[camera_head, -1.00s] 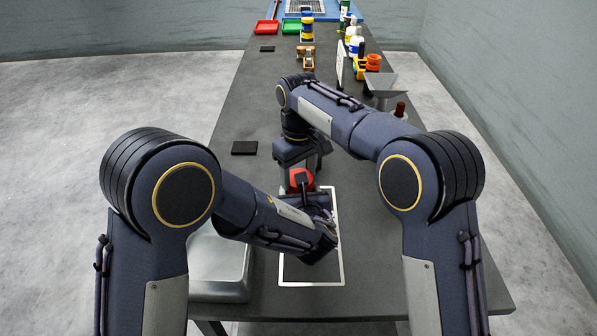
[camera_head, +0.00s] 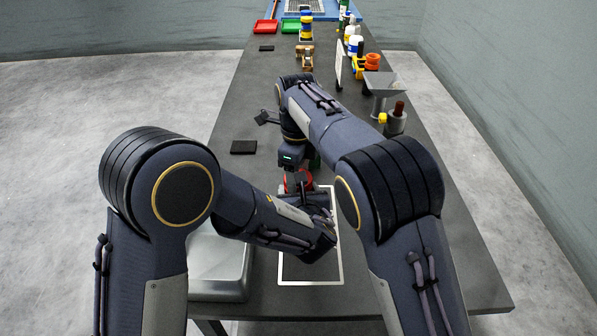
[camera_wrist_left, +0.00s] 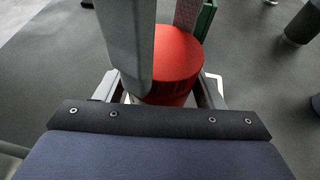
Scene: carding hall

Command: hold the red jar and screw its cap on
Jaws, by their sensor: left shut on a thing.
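The red jar (camera_head: 291,183) stands upright over the white-outlined dark mat (camera_head: 310,284), partly hidden by my arms. In the left wrist view the jar (camera_wrist_left: 176,68) shows a flat red top; I cannot tell whether that top is its cap. My left gripper (camera_wrist_left: 163,97) is shut on the jar, one finger on each side. My right gripper (camera_head: 296,172) is over the jar, mostly hidden by its own wrist. In the left wrist view its two fingers (camera_wrist_left: 166,22) come down at the jar's top; I cannot tell whether they grip it.
A silver tray (camera_head: 218,262) is at the table's near left. A small black pad (camera_head: 243,147) lies left of my right wrist. A grey funnel (camera_head: 380,84) and a grey container (camera_head: 396,122) stand on the right.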

